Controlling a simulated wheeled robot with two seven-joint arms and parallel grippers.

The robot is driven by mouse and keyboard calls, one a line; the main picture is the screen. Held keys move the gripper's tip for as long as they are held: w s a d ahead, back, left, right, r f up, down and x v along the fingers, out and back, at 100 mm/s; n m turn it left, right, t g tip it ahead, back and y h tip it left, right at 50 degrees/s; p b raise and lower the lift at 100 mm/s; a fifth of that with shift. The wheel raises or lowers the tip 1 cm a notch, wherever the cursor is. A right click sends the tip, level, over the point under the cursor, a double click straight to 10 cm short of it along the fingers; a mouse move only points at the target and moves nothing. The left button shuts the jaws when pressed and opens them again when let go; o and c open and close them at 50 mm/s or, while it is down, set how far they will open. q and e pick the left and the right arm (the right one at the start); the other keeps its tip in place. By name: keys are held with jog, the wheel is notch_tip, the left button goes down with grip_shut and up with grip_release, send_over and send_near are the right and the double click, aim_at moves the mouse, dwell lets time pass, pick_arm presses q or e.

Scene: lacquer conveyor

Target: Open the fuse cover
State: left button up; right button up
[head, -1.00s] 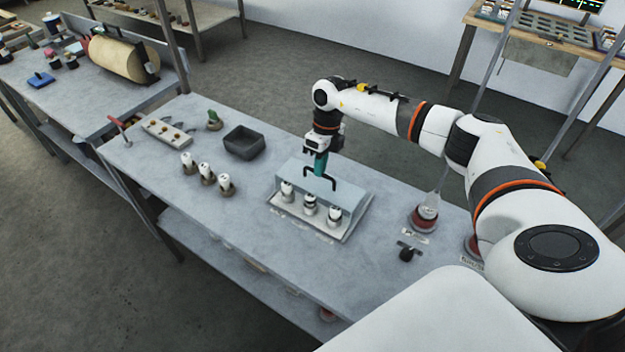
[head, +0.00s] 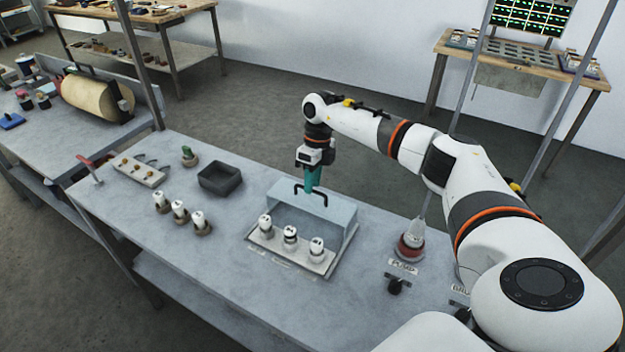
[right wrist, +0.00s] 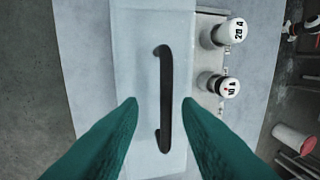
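The fuse cover (head: 338,213) is a pale, see-through bluish lid with a black bar handle (head: 311,193). It appears raised behind three white fuses (head: 290,238) on a pale base; its exact angle is hard to tell. My right gripper (head: 311,187) has teal fingers and is at the handle. In the right wrist view its fingers (right wrist: 160,103) are apart, one on each side of the handle (right wrist: 166,85), with a gap showing on both sides. Two fuses (right wrist: 217,85) show beside the cover (right wrist: 130,60) there. My left gripper is out of view.
A dark tray (head: 220,178), several loose fuses (head: 179,211) and a pale block with brass knobs (head: 140,169) lie left of the cover. A red lamp-like item (head: 410,245) and a dark switch (head: 396,286) are at its right. The bench front is clear.

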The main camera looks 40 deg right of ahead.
jog(key=shift+r, duration=0.25)
notch_tip(320, 180, up, 11)
jog(key=d+b, duration=0.2)
jog(key=b, duration=0.1)
jog(key=shift+w+r, duration=0.15)
jog(key=shift+w, duration=0.3)
jog(key=shift+d, duration=0.1)
